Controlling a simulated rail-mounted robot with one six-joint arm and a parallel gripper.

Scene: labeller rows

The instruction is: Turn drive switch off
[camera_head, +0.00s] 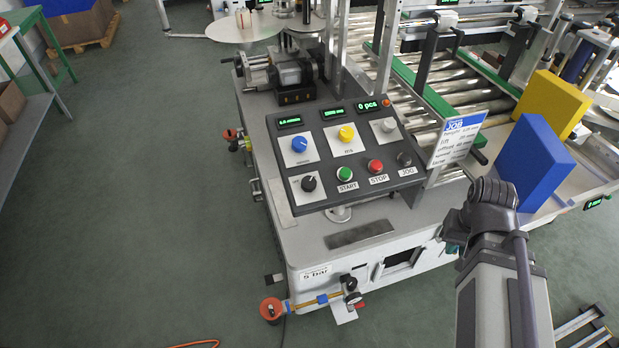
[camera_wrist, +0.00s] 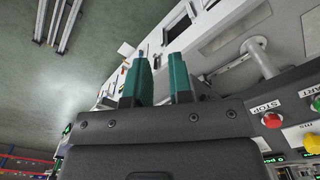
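The dark control panel (camera_head: 345,158) on the machine carries several knobs and buttons. A black knob (camera_head: 308,183) sits on a white plate at its lower left, with a blue knob (camera_head: 299,144), a yellow knob (camera_head: 346,133) and a grey knob (camera_head: 388,125) above. Which one is the drive switch I cannot tell; the small labels are unreadable. My gripper (camera_wrist: 160,78) shows two teal fingers with a gap between them and nothing held. In the head view it is mostly hidden behind my wrist, right of and below the panel, apart from it.
The green START button (camera_head: 344,173), red STOP button (camera_head: 375,166) and dark JOG button (camera_head: 404,159) line the panel's lower edge. A white job sign (camera_head: 457,138) stands at its right. Blue (camera_head: 537,163) and yellow (camera_head: 552,104) boxes stand beyond.

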